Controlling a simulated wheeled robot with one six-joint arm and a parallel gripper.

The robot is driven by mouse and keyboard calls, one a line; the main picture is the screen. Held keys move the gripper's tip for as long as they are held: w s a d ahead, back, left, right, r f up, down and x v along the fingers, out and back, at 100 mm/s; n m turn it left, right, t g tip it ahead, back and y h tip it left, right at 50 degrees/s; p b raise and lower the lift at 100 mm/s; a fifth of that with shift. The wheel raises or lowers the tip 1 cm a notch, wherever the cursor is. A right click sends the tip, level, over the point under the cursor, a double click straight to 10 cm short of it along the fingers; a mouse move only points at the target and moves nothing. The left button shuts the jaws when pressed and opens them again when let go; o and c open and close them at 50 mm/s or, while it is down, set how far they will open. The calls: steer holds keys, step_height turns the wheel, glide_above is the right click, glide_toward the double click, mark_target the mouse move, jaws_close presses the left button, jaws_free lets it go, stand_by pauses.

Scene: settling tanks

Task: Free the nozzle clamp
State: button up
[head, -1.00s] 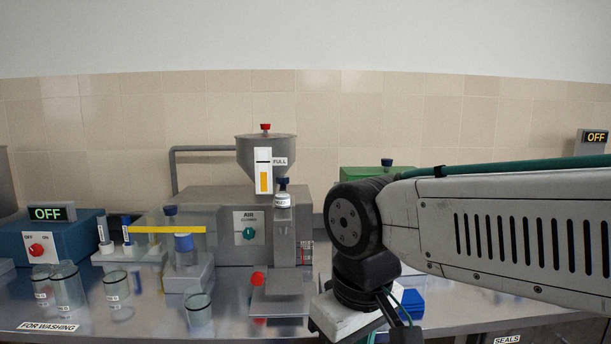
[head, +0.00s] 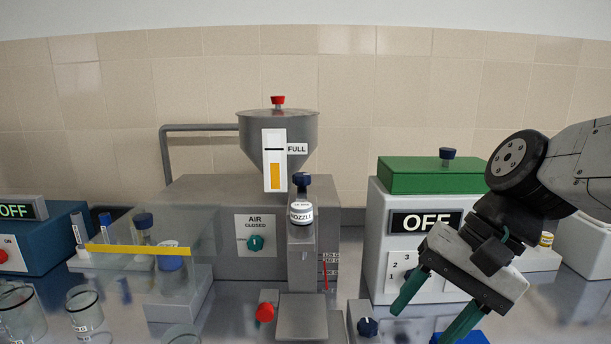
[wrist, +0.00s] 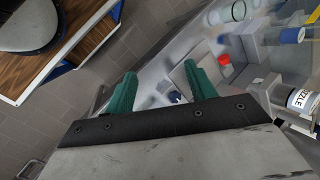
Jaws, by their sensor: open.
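The nozzle clamp has a dark blue knob (head: 302,181) on top of a white collar labelled NOZZLE (head: 301,213), fixed at the front of the grey filling machine (head: 205,225). The NOZZLE label also shows at the right edge of the wrist view (wrist: 303,100). My gripper (head: 436,318) is to the right of the nozzle and lower, in front of the white unit with the OFF display. Its green fingers are spread and empty, also in the wrist view (wrist: 163,86). It is apart from the clamp.
A red knob (head: 265,312) and a grey plate (head: 302,317) lie below the nozzle. A clear guard with a yellow bar (head: 138,249) and glass beakers (head: 85,310) stand left. The white unit with green lid (head: 430,174) stands right. A teal AIR knob (head: 255,243) is on the machine.

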steer(key=w+a+r+m+y, duration=0.3)
steer(key=w+a+m+y, duration=0.1)
steer(key=w, duration=0.3)
steer(key=w+a+r+m+y, duration=0.3)
steer(key=w+a+m, duration=0.1)
steer(key=w, duration=0.3)
steer(key=m+t+y, duration=0.5)
steer(key=m, duration=0.3)
glide_toward(294, 174)
steer(key=w+x, duration=0.1)
steer(key=x, duration=0.8)
steer(key=shift+s+a+f, duration=0.2)
steer(key=shift+a+f, duration=0.2)
steer(key=shift+a, duration=0.05)
steer(key=shift+c, duration=0.2)
